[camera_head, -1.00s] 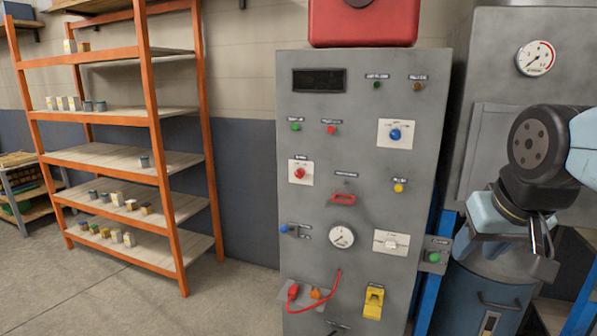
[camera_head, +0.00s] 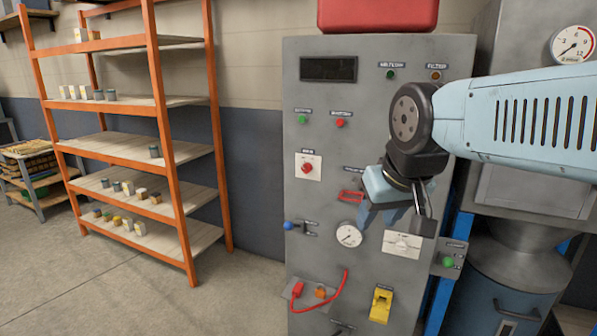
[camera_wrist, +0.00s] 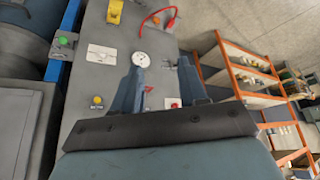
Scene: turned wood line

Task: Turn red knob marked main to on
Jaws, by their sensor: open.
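The red knob (camera_head: 307,168) sits on a white square plate with a small label above it, at the left of the grey control panel (camera_head: 320,215).
Near the knob are a red handle (camera_head: 351,196), a gauge (camera_head: 349,235), a blue-tipped lever (camera_head: 290,226) and a green and a red button above. A red cable (camera_head: 345,285) loops below. An orange shelf (camera_head: 160,150) stands left, with free floor between.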

